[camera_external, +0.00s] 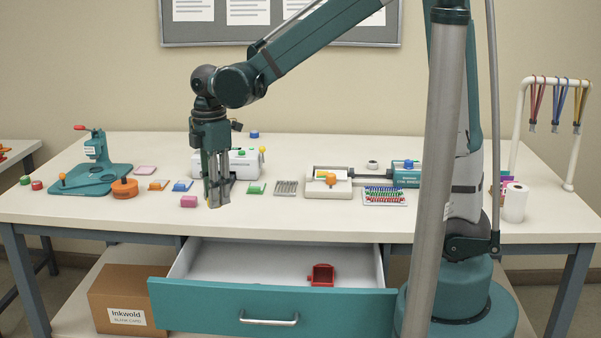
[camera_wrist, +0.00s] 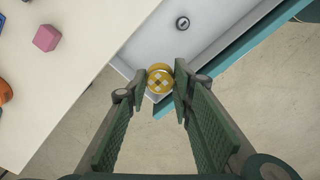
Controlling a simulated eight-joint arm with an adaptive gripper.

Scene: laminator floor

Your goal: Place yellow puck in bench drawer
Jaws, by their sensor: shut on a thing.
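The yellow puck (camera_wrist: 160,79) is pinched between the fingertips of my gripper (camera_wrist: 160,84) in the wrist view; its marked face shows. In the outside view my gripper (camera_external: 215,204) points down near the bench's front edge, with a bit of the yellow puck (camera_external: 214,205) at its tip. The bench drawer (camera_external: 215,266) is pulled open, with a pale inside and a teal front. In the wrist view the puck overlaps the near corner of the drawer (camera_wrist: 222,28). Its height above the drawer is hard to tell.
A pink block (camera_external: 188,201) stands on the bench (camera_external: 120,213) left of my gripper. An orange round thing (camera_external: 125,190) is farther left. Much of the drawer floor is clear.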

